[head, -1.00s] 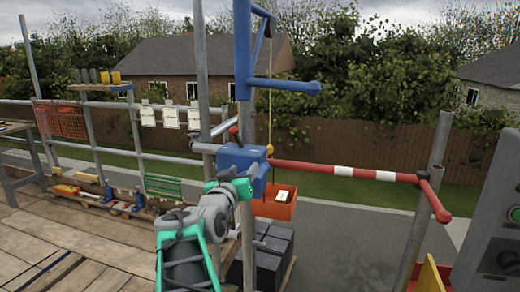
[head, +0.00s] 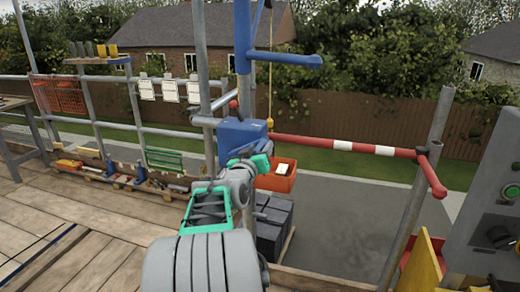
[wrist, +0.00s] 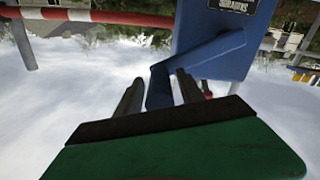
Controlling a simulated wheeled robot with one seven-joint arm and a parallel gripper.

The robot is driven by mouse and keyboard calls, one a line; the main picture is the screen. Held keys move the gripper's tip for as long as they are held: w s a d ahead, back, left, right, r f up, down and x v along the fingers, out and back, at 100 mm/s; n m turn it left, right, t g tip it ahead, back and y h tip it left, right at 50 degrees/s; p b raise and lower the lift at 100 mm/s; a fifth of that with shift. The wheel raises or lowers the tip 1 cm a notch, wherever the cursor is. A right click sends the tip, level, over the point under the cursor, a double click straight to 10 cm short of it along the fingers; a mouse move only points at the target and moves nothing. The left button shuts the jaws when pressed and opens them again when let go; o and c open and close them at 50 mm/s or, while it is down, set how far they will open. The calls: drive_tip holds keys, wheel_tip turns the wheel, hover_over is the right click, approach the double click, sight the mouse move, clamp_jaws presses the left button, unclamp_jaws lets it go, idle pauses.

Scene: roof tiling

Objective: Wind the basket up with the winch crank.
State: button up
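The blue winch box (head: 238,134) is fixed to the upright pole under the blue hoist arm (head: 287,58). Its blue angled crank arm (wrist: 205,58) shows close up in the wrist view. My gripper (head: 260,162) is at the winch's near side, and its fingertips are hard to make out in the head view. In the wrist view my gripper (wrist: 160,88) has its two dark fingers apart, with the lower part of the crank arm between them. I cannot tell whether they touch it. The orange basket (head: 285,181) hangs below the hoist, with a pale item inside.
A red-and-white bar (head: 345,146) runs from the winch pole to the right post. Dark stacked blocks (head: 272,225) stand below the basket. A grey control panel (head: 490,200) is at the right edge. The plank deck (head: 60,220) at left is mostly clear.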

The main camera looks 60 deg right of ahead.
clamp_jaws()
idle(1.2)
